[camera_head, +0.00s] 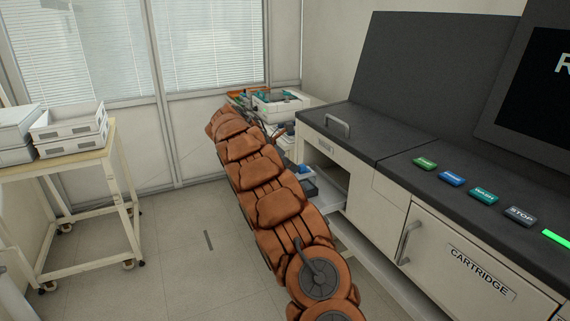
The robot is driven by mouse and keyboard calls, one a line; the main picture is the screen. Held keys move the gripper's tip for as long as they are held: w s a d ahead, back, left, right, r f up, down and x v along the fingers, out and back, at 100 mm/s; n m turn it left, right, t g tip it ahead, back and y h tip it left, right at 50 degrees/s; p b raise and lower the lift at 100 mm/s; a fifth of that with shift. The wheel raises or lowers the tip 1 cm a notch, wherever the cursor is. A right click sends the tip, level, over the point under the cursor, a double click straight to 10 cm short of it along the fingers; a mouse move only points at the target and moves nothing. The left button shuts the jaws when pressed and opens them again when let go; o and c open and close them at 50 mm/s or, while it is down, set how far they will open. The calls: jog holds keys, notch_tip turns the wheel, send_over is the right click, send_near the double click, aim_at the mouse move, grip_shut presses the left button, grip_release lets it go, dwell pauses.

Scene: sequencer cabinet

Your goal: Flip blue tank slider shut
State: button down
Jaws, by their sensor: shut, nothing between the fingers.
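My brown arm runs from the lower middle of the head view up to the left, in front of the cabinet's open bay. The open bay (327,176) is at the left end of the cabinet (375,203). A small blue part (301,168) shows at the bay, close beside my arm. It may belong to the blue tank, but I cannot make out a slider or its position. A dark item (309,190) sits below it, partly covered by the arm.
A raised lid handle (337,126) stands on the black top. The cartridge door (470,264) is closed, with coloured buttons (452,179) above it. A cart with white trays (68,130) stands at left. Another loaded cart (275,104) is behind the arm. Floor between is clear.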

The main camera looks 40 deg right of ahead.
jog(key=shift+d, duration=0.15)
jog(key=p+v, duration=0.6)
jog(key=v, duration=0.4)
jog(key=shift+s+r, duration=0.1)
jog(key=shift+s, duration=0.05)
dwell(0.7)
